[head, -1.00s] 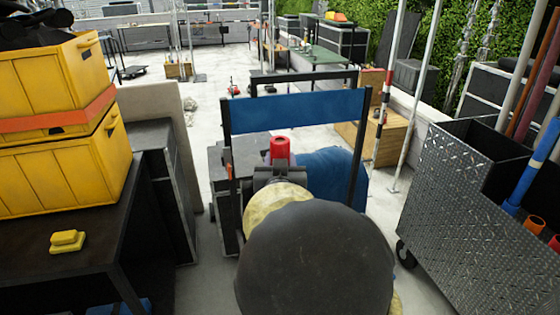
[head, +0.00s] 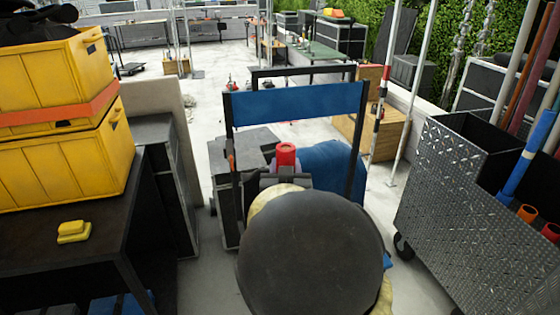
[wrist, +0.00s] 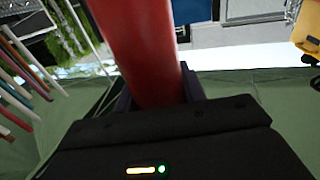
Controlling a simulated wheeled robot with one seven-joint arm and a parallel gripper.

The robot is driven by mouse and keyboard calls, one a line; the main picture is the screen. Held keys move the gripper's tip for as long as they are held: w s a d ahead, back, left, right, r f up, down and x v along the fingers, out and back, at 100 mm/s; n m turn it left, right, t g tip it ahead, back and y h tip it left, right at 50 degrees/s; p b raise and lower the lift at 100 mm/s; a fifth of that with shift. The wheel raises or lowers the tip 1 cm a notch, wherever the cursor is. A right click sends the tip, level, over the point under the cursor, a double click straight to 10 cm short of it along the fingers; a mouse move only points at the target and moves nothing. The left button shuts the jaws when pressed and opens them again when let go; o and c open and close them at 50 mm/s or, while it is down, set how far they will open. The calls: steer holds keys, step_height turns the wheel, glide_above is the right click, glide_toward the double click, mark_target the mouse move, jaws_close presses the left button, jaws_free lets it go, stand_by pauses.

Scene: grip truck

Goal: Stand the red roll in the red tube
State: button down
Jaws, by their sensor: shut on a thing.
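The red roll (head: 286,154) stands upright in my gripper (head: 286,176) in the head view, in front of a blue-backed chair. In the wrist view the roll (wrist: 142,45) fills the upper middle, and my dark fingers close on it from both sides. Its lower part is hidden behind my gripper. A red tube (head: 551,231) shows its open upper end in the metal cart at the right edge of the head view, beside an orange tube (head: 528,212). My gripper is well to the left of it.
The diamond-plate cart (head: 440,200) stands at right, with long poles rising from it. A dark table (head: 50,225) with yellow crates (head: 60,165) is at left. The blue-backed chair (head: 295,104) stands close ahead. Pale floor is open beyond.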

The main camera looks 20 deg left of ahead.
steer(key=w+d+f+m+h, duration=0.1)
steer(key=d+f+h, duration=0.1)
steer(key=d+f, duration=1.3)
steer(key=d+f+m+h, duration=0.2)
steer(key=d+f, duration=1.4)
steer(key=f, duration=0.8)
steer(key=shift+w+d+h, duration=0.25)
steer(key=shift+w+h, duration=0.1)
steer(key=shift+h, duration=0.15)
steer(key=shift+s+f, duration=0.1)
steer(key=shift+f, duration=0.1)
steer(key=shift+r, duration=0.15)
steer(key=shift+w+f+t+b, duration=0.2)
steer(key=shift+w+t+b, duration=0.1)
steer(key=shift+b, duration=0.1)
steer(key=shift+s, duration=0.1)
